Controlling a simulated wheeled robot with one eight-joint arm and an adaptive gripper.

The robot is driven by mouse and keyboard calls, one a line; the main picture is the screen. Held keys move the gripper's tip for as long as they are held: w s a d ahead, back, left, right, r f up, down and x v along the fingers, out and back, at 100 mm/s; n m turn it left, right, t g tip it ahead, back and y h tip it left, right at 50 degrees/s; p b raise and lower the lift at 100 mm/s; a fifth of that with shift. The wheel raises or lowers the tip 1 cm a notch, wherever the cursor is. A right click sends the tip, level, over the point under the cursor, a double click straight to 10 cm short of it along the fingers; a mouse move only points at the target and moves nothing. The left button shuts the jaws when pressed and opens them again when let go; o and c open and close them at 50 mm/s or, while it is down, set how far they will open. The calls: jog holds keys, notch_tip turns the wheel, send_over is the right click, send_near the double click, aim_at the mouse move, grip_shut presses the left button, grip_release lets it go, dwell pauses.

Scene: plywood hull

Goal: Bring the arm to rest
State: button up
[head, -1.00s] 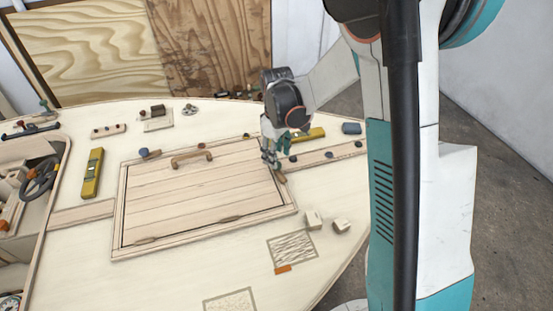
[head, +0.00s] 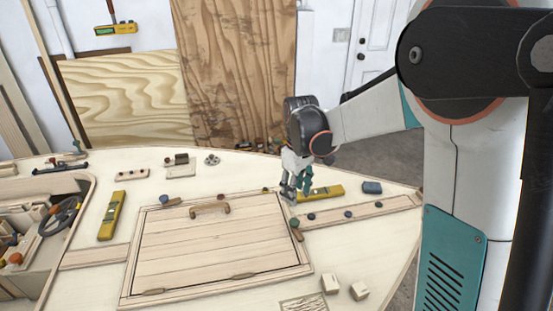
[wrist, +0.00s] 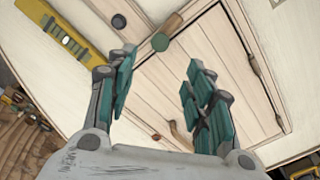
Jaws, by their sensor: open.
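My gripper (head: 297,188) hangs from my arm over the right far corner of the wooden hatch, fingers pointing down. In the wrist view my gripper (wrist: 158,88) has its two teal fingers spread apart with nothing between them. The closed plank hatch (head: 212,245) has a wooden handle (head: 210,208) near its far edge. A wood-handled tool with a green end (wrist: 167,32) lies at the hatch frame just beyond the fingertips. Whether the fingers touch the deck is hard to tell, but they look clear of it.
Yellow levels lie right of my gripper (head: 321,193) and at left (head: 111,215). A cockpit opening with a steering wheel (head: 60,217) is at left. Plywood sheets (head: 125,98) stand behind.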

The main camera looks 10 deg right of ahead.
jog(key=s+r+m+t, duration=0.3)
jog(key=s+r+m, duration=0.1)
jog(key=s+r, duration=0.65)
jog(key=s+m+t, duration=0.3)
jog(key=s+t, duration=0.1)
jog(key=s, duration=0.8)
jog(key=shift+s+f, duration=0.2)
jog(key=shift+s, duration=0.05)
